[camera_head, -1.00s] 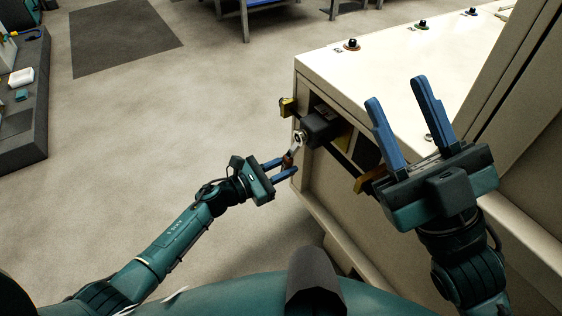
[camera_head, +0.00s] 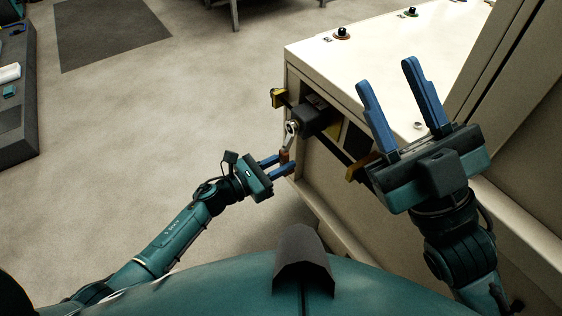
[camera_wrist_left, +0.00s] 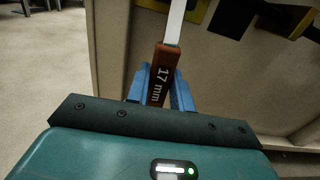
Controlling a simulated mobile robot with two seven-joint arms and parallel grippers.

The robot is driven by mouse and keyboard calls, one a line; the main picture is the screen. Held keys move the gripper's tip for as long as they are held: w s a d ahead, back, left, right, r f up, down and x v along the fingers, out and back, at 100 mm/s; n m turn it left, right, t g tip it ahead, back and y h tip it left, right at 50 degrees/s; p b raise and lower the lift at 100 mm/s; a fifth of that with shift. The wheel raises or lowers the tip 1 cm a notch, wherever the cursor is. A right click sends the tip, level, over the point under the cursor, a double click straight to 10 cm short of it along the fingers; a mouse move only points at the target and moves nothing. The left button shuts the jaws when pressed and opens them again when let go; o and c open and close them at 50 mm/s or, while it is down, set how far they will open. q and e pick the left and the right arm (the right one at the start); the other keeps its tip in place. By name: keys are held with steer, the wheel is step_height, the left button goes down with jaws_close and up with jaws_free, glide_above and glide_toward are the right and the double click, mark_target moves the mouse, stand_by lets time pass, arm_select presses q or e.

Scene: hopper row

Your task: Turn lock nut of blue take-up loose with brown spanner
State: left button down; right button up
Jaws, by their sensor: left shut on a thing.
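My left gripper (camera_head: 280,166) is shut on the brown handle of the spanner (camera_head: 285,155). In the left wrist view the brown handle (camera_wrist_left: 165,75) reads "17 mm" and sits between the blue fingers, with the pale shank running up out of the frame. In the head view the spanner's head is at a round metal nut (camera_head: 292,128) on the front of a dark take-up block (camera_head: 315,117); I cannot tell how far it is seated. No blue on the take-up can be made out. My right gripper (camera_head: 395,82) is open and empty above the cabinet's front edge.
The cream cabinet (camera_head: 370,68) carries several dark knobs on top, such as one (camera_head: 343,33). A yellow block (camera_head: 278,97) and an ochre block (camera_head: 358,170) stick out from its front. A dark bench (camera_head: 20,110) stands far left.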

arm_select(q)
steer(key=shift+v, duration=1)
steer(key=v, duration=0.4)
steer(key=shift+a+f+p, duration=0.1)
steer(key=shift+a+p, duration=0.1)
steer(key=shift+p, duration=0.1)
